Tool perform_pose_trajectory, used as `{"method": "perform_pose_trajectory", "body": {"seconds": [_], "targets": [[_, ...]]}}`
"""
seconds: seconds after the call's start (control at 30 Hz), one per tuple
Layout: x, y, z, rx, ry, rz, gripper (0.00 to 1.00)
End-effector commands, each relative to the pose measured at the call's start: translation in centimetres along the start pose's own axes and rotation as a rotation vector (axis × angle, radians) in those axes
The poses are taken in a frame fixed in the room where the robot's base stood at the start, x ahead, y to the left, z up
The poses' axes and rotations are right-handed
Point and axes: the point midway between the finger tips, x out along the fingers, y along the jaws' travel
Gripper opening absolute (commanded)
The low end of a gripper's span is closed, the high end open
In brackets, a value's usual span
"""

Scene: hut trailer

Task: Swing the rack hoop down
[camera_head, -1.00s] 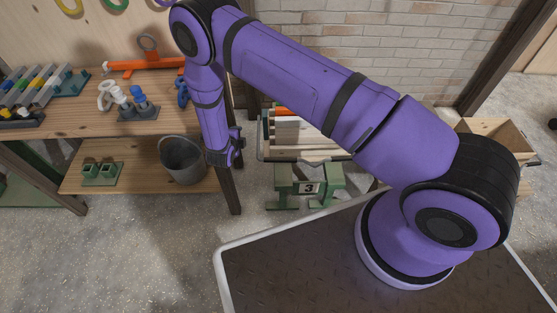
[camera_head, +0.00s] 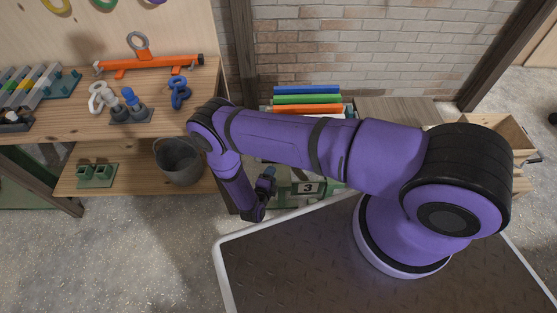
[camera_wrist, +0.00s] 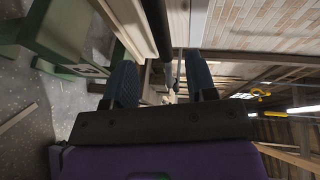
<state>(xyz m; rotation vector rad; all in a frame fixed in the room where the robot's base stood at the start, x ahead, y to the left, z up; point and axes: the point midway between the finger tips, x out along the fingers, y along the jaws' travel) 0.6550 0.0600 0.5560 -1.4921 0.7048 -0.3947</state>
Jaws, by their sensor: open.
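The rack (camera_head: 306,98) holds blue, green and orange boards behind my forearm, above a green trestle (camera_head: 310,190) marked 3. My gripper (camera_head: 270,176) points toward the trestle and the rack's front, low in front of them. In the wrist view its two dark blue fingers (camera_wrist: 160,80) are apart. A dark round bar (camera_wrist: 156,25), perhaps part of the rack hoop, runs from the top edge down toward the space between the fingers. I cannot tell whether it lies between them or beyond them. In the head view my arm hides the rack's front, so the hoop is not clearly seen there.
A workbench (camera_head: 60,118) with an orange bar (camera_head: 150,65), white and blue fittings stands at left. A grey bucket (camera_head: 178,162) is on its lower shelf, close to my arm. A wooden crate (camera_head: 495,133) stands at right. The floor in front of the bench is clear.

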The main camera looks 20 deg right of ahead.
Motion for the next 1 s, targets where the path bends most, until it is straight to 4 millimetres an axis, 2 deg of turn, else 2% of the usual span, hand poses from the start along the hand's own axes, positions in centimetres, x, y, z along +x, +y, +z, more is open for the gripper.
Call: {"method": "perform_pose_trajectory", "body": {"seconds": [0.3,0.5,0.7,0.97,1.0], "targets": [[5.7,0.0,-0.1,0.001,0.003,0.000,0.52],[8.2,0.0,0.0,0.000,0.001,0.001,0.52],[9.2,0.0,0.0,0.000,0.001,0.002,0.52],[9.2,0.0,0.0,-0.001,0.000,0.002,0.52],[9.2,0.0,0.0,-0.001,0.000,0.002,0.42]]}}
